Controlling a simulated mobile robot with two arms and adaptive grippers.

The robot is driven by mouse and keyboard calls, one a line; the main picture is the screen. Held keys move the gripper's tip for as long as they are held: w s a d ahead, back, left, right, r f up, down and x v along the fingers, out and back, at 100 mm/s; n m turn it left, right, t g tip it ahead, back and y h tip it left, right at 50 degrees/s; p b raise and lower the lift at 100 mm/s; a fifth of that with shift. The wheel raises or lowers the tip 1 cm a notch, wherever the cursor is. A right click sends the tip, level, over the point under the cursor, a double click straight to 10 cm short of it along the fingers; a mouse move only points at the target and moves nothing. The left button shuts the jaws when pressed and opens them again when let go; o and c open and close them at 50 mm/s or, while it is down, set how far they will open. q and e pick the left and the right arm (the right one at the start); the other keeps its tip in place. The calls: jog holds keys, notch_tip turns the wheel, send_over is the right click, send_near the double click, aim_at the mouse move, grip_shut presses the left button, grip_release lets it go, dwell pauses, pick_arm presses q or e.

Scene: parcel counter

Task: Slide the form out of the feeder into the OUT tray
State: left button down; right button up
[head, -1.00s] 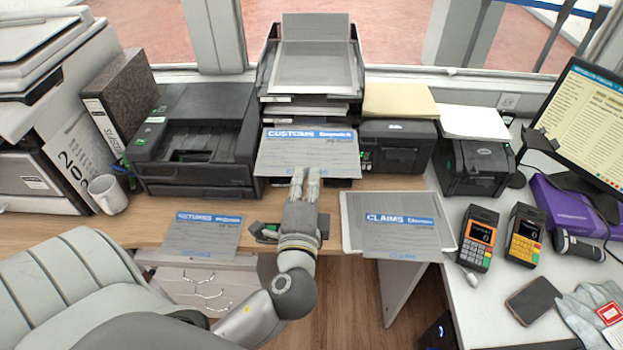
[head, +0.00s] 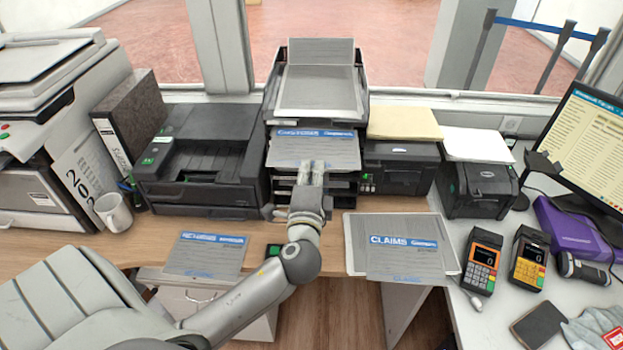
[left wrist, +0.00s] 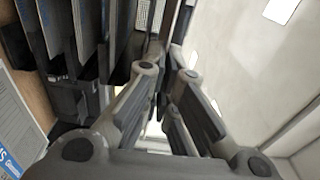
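The form headed CUSTOMS (head: 312,150) lies mostly inside an upper slot of the black tray stack (head: 268,165) in the head view. Its near edge sticks out toward me. My left gripper (head: 312,172) is at that near edge, with its fingers over the form. It looks shut on the form. In the left wrist view, the fingers (left wrist: 166,48) come close together beside the tray stack, whose shelves (left wrist: 88,40) show at left; the pinched edge is hard to make out. No OUT label is readable, and which machine is the feeder is unclear. My right gripper is out of view.
A black printer (head: 200,150) stands left of the stack, a smaller one (head: 398,170) right of it. A blue-headed form (head: 205,256) and a CLAIMS form (head: 405,246) lie at the desk's front. A mug (head: 114,212) and card terminals (head: 482,262) stand at the sides.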

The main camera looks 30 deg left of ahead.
aim_at(314, 148)
pick_arm(q)
jog(key=x, duration=0.5)
jog(key=shift+a, duration=0.2)
jog(key=shift+x, duration=1.45)
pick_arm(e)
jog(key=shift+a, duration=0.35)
pick_arm(q)
jog(key=shift+f, duration=0.15)
jog(key=c, duration=1.6)
grip_release()
jog(key=shift+o, duration=0.2)
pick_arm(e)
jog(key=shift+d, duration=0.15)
pick_arm(q)
jog(key=shift+o, duration=0.6)
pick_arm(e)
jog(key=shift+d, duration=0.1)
pick_arm(q)
jog(key=shift+f, duration=0.15)
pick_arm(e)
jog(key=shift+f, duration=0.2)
pick_arm(q)
jog(key=shift+f+b, duration=0.95)
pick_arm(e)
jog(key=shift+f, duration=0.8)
